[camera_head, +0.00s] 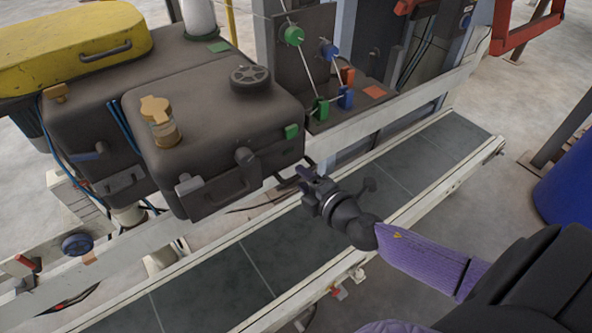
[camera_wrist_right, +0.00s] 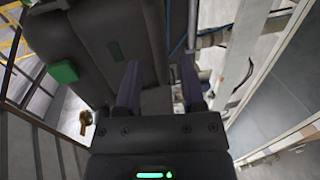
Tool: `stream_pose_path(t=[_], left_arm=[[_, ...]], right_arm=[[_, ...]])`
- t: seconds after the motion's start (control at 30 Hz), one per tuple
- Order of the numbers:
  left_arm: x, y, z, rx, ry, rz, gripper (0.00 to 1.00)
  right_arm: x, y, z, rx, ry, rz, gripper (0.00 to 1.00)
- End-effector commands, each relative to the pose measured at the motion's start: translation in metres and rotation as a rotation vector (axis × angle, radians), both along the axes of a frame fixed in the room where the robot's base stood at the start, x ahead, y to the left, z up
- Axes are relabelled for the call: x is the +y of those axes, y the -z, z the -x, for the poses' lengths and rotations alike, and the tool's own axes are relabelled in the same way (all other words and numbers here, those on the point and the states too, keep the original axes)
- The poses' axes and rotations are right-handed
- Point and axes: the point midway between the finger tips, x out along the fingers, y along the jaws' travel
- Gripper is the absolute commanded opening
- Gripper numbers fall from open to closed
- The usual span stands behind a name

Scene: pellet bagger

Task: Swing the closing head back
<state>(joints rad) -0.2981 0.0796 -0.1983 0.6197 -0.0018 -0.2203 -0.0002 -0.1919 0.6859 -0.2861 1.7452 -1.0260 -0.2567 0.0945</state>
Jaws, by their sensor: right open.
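The closing head appears to be the dark grey boxy housing (camera_head: 215,120) with a tan cap, a black knob and a green block on its corner; it hangs beside the conveyor at left centre. A dark handle (camera_head: 222,192) sits on its near face. My right gripper (camera_head: 304,176) is over the conveyor, just right of the housing's near corner, with its fingers pointing toward it. In the right wrist view my open fingers (camera_wrist_right: 158,88) stand apart in front of the dark housing (camera_wrist_right: 95,45). I cannot tell whether they touch it. My left gripper is not in view.
The conveyor belt (camera_head: 215,285) with pale rails runs diagonally below and is empty where visible. A yellow-covered housing (camera_head: 70,45) stands at left. A panel with green and blue knobs (camera_head: 310,60) is behind. A blue drum (camera_head: 568,185) and red frame (camera_head: 525,30) are at right.

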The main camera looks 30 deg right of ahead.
Motion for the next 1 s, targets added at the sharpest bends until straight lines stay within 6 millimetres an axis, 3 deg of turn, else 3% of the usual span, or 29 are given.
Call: stream_pose_path(t=[0.2, 0.47, 0.57, 0.73, 1.0], left_arm=[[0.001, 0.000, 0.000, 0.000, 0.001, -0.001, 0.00], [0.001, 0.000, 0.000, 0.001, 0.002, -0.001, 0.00], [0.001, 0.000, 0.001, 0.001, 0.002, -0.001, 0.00], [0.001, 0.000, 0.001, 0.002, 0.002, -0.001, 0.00], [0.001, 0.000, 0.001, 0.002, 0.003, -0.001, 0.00]], right_arm=[[0.002, 0.006, -0.023, 0.000, 0.000, -0.001, 0.51], [0.002, 0.006, -0.026, 0.001, 0.000, -0.001, 0.51], [0.002, 0.006, -0.026, 0.001, 0.000, -0.002, 0.36], [0.002, 0.006, -0.026, 0.001, 0.000, -0.002, 0.00], [0.002, 0.006, -0.025, 0.001, 0.000, -0.002, 0.00]])
